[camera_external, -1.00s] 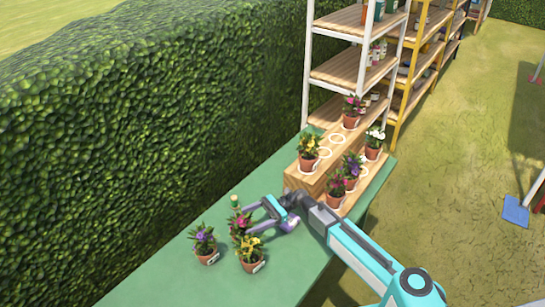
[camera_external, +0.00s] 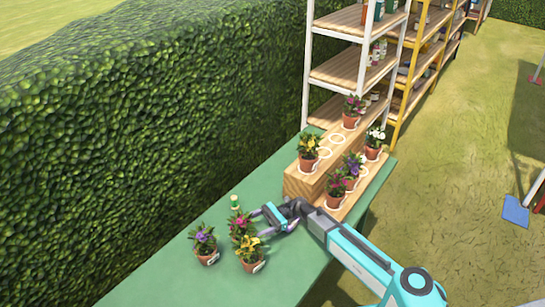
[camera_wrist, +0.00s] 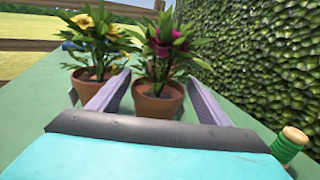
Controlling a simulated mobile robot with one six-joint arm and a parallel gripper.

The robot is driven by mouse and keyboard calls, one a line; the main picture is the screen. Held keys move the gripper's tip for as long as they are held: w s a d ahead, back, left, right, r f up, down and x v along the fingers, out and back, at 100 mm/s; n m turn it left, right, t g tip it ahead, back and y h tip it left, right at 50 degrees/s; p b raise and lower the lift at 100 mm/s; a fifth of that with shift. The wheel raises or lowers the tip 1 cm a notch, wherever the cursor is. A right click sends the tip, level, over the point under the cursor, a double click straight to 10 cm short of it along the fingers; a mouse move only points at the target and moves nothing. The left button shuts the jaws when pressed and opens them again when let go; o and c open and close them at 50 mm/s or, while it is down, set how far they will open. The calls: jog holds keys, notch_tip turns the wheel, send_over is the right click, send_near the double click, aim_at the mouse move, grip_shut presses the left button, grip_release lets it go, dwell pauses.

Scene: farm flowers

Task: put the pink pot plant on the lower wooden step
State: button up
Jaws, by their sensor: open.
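The pink pot plant (camera_external: 240,226), in a terracotta pot, stands upright on the green table. In the wrist view its pot (camera_wrist: 158,100) shows ahead, between the two fingers of my gripper (camera_wrist: 152,95). My gripper (camera_external: 262,222) is open and empty, low over the table just right of the plant. Whether a finger touches the pot cannot be told. The lower wooden step (camera_external: 348,208) is at the table's right side and holds a pink plant (camera_external: 337,188), a purple plant (camera_external: 353,170) and a white plant (camera_external: 374,143).
A yellow plant (camera_external: 250,251) stands close to the pink one, and a purple plant (camera_external: 205,245) is left of it. A green spool (camera_external: 235,203) stands behind. The upper step (camera_external: 300,182) holds two pots and has empty rings. A hedge borders the table.

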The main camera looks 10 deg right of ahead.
aim_at(242, 237)
jog(key=shift+f, duration=0.6)
jog(key=shift+s+a+f, duration=0.1)
jog(key=shift+a+f, duration=0.1)
jog(key=shift+f, duration=0.05)
jog(key=shift+x, duration=1.25)
jog(key=shift+r, duration=0.1)
jog(key=c, duration=1.2)
jog(key=shift+r, duration=0.15)
notch_tip(242, 237, up, 18)
jog(key=shift+f, duration=0.15)
